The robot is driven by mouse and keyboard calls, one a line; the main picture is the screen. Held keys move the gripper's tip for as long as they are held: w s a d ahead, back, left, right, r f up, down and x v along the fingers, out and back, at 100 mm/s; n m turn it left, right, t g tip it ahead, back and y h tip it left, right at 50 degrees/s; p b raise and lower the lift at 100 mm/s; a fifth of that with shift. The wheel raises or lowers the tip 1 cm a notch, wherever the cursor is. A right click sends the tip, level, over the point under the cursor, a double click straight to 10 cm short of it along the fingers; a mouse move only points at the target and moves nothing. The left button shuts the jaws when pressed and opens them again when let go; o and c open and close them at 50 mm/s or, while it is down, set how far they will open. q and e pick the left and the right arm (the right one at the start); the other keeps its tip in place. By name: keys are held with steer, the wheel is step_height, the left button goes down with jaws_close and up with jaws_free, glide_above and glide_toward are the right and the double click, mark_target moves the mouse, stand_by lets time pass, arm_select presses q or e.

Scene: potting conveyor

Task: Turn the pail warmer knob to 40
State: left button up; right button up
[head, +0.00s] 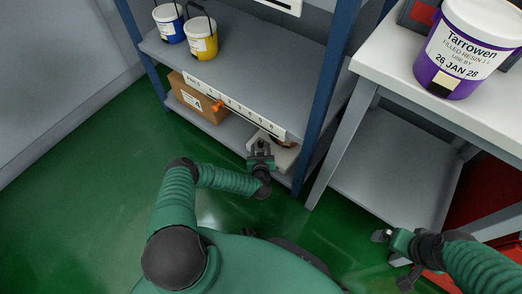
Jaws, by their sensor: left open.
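A pale, flat box-like unit (284,155) sits at the right end of the lower shelf, partly hidden by my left gripper and the shelf lip. It may be the pail warmer; no knob or dial marking can be made out. My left gripper (261,143) is open at the front of this unit, with its fingers pointing toward the shelf. Whether it touches anything cannot be told. My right gripper (380,237) is low at the right, beside the bench leg and away from the shelf; its jaw opening is unclear.
A blue-posted rack holds a blue pail (170,24) and a yellow pail (202,40) on its upper shelf. A cardboard box (198,100) stands below. A purple-and-white pail (458,50) stands on the bench (395,60).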

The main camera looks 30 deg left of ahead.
arm_select(q)
steer(key=x, duration=0.2)
steer(key=shift+w+a+f+b, duration=0.1)
steer(key=shift+a+f+b, duration=0.05)
steer(key=shift+a+b, duration=0.15)
steer(key=shift+d, duration=0.15)
jaws_close()
